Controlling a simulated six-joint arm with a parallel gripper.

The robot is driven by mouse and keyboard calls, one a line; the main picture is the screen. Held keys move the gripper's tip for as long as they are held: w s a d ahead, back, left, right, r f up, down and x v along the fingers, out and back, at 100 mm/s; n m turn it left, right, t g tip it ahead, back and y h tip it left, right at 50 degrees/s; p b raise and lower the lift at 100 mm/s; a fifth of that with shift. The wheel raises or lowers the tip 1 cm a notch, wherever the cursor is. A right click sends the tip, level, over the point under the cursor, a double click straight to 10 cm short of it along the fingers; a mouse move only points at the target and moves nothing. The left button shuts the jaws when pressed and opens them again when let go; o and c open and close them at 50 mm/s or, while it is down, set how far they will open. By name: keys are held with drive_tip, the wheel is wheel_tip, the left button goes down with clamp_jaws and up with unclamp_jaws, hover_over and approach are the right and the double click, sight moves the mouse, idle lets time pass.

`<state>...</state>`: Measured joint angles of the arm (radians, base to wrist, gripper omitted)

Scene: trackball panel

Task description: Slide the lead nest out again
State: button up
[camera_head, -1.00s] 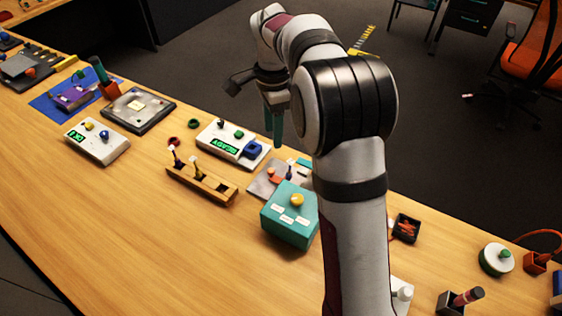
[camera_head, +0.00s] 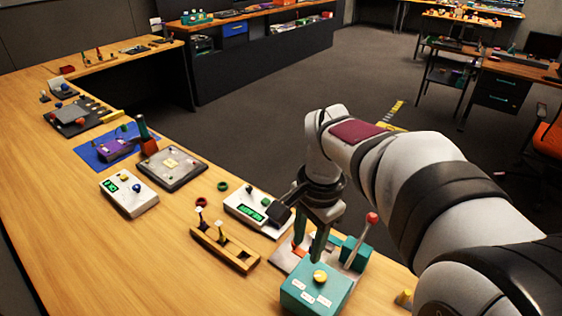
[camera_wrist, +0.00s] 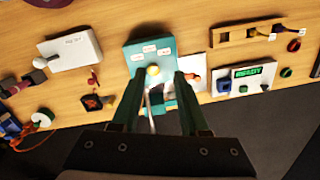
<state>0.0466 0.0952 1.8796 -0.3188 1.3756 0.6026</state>
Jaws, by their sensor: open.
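My gripper (camera_head: 309,252) has two dark green fingers, spread apart and empty. It hangs just behind the teal box (camera_head: 300,300) with a yellow knob (camera_head: 320,277) and white labels. In the wrist view my gripper (camera_wrist: 160,76) spans the view of the teal box (camera_wrist: 135,52), its yellow knob lying between the fingertips. A small black tray with a red-orange tangle (camera_wrist: 96,101) lies left of the fingers in that view; it may be the lead nest, but I cannot tell for certain. I see no contact between the fingers and anything.
A red-balled lever (camera_head: 372,218) rises beside the teal box, close to my gripper. A white panel with a green display (camera_head: 250,210) and a wooden rack (camera_head: 222,250) stand left of it. The front left of the wooden table (camera_head: 100,270) is clear.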

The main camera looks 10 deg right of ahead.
drive_tip(key=w+f, duration=0.1)
drive_tip(key=f, duration=0.1)
drive_tip(key=w+d+f+t, duration=0.1)
drive_tip(key=f, duration=0.1)
drive_tip(key=w+f+n+t+h, duration=0.1)
drive_tip(key=f, duration=0.1)
drive_tip(key=shift+w+d+f, duration=0.3)
drive_tip(key=shift+d+f, duration=0.05)
drive_tip(key=shift+d, duration=0.05)
drive_tip(key=c, duration=0.5)
drive_tip(key=w+f+t, duration=0.2)
drive_tip(key=f, duration=0.1)
drive_tip(key=w+f+n+t, duration=0.1)
drive_tip(key=f+t, duration=0.1)
drive_tip(key=shift+w+d+f, duration=0.1)
drive_tip(key=shift+w+d, duration=0.15)
drive_tip(key=shift+d, duration=0.05)
clamp_jaws()
drive_tip(key=shift+w+f+t, duration=0.15)
drive_tip(key=shift+t, duration=0.25)
drive_tip(key=x, duration=1)
drive_tip(key=shift+w, duration=0.1)
drive_tip(key=w+a, duration=0.4)
drive_tip(key=shift+w+a, duration=0.25)
drive_tip(key=shift+a, duration=0.05)
